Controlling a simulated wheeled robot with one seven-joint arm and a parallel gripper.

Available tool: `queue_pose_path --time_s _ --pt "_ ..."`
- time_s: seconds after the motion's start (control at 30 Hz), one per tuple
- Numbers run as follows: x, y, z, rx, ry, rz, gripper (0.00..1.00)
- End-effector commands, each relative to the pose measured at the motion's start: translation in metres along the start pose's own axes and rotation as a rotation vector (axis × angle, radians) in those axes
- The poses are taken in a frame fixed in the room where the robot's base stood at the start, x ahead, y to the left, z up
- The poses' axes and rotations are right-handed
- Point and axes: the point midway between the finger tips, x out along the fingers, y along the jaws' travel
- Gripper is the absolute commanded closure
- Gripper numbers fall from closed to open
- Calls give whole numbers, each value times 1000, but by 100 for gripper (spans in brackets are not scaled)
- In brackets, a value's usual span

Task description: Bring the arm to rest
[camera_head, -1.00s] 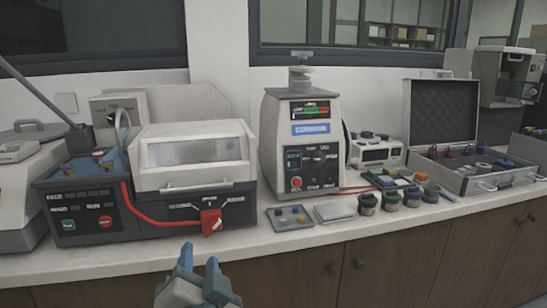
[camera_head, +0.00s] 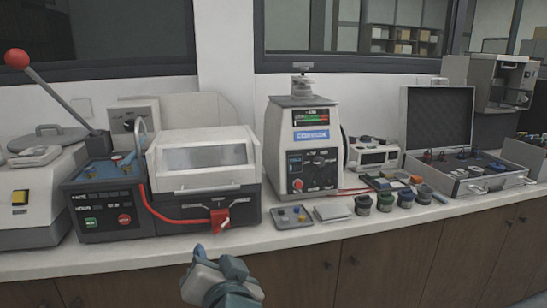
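My gripper (camera_head: 214,256) is at the bottom of the head view, in front of the cabinet doors and below the counter's front edge. Its two blue-grey fingers point up and stand apart, with nothing visible between them. The lower part of my arm is cut off by the bottom of the frame. The mounting press (camera_head: 304,150) stands upright on the counter, up and to the right of my gripper, well apart from it.
A clear-lidded machine (camera_head: 205,160) with a red handle (camera_head: 220,218) stands behind my gripper. A red-knobbed lever (camera_head: 55,92) rises at left. A small tray (camera_head: 290,216), several jars (camera_head: 385,202) and an open case (camera_head: 465,181) lie right. Space before the cabinets (camera_head: 400,255) looks clear.

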Motion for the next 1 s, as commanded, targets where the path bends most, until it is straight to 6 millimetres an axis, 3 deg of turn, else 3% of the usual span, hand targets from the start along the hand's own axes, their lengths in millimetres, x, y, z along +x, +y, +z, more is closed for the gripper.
queue_pose_path --time_s 0.17,0.37,0.57,0.7,0.83,1.0 --pt "1 12 -24 -90 -147 44 64" --pt "-16 54 -47 -210 -384 167 64" --pt "-64 111 -73 -286 -639 360 64" --pt "-110 146 -90 -303 -804 508 64" --pt "-146 166 -101 -298 -912 610 64" --pt "-166 177 -105 -292 -974 670 64"
